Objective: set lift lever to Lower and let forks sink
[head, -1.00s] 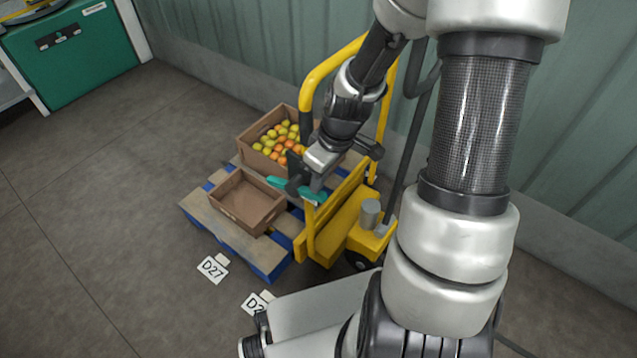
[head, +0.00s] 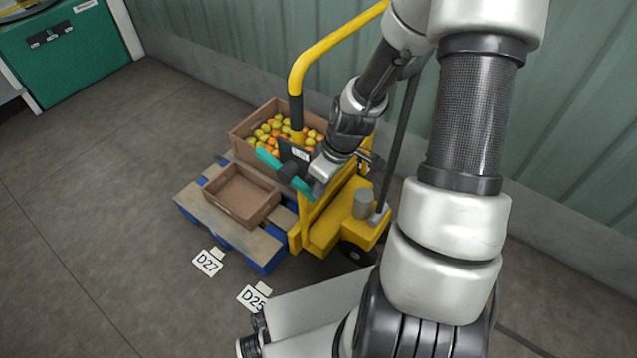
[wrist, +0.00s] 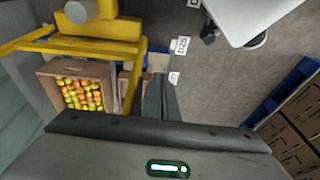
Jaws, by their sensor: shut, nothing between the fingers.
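The yellow lift truck (head: 328,232) stands by the wall, with its looped yellow handle (head: 318,55) rising above it. Its forks are hidden under the blue-sided pallet (head: 190,207), so their height cannot be told. I cannot pick out the lift lever. A small dark panel with a white label (head: 301,154) shows right beside my gripper (head: 288,174), over the truck's near end. In the wrist view my gripper's dark fingers (wrist: 164,95) are together and empty. Whether they touch anything is unclear.
A fruit-filled crate (head: 243,145) and an empty crate (head: 233,209) stand on the pallet. Floor tags D27 (head: 207,262) and D25 (head: 252,298) lie in front. A green cabinet (head: 75,60) stands back left. The floor at left is clear.

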